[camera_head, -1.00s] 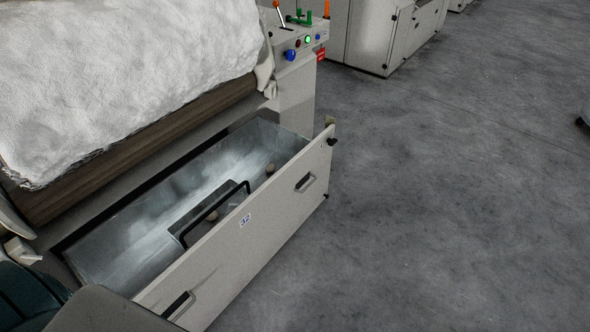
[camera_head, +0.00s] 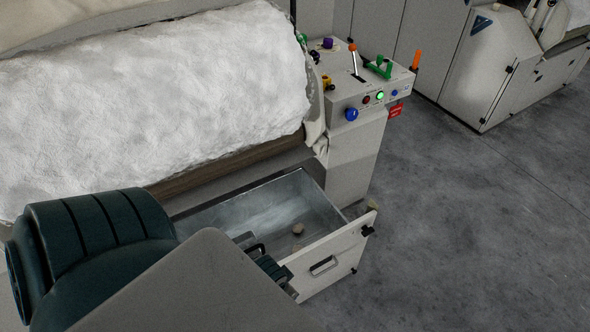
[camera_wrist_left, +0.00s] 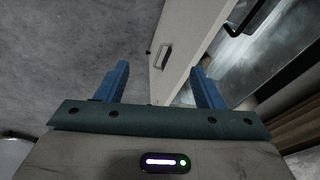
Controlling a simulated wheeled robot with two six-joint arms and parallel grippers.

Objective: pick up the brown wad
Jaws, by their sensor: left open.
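A small brownish wad (camera_head: 298,228) lies on the metal floor of the open drawer (camera_head: 340,243), toward its right end. A second small pale lump shows beside it, too small to tell clearly. My left arm comes in from the left and hides the drawer's left part in the head view. In the left wrist view my left gripper (camera_wrist_left: 160,68) is open, its two blue fingers apart with nothing between them. The drawer front (camera_wrist_left: 185,38) with its handle is beyond the fingers. The wad is not visible in that view. My right gripper is not in view.
A black bar (camera_wrist_left: 240,22) shows inside the drawer. Above the drawer is a large white fibre roll (camera_head: 150,95). A control panel (camera_head: 365,95) with buttons and levers stands behind the drawer's right end. The grey floor (camera_head: 460,230) to the right is clear.

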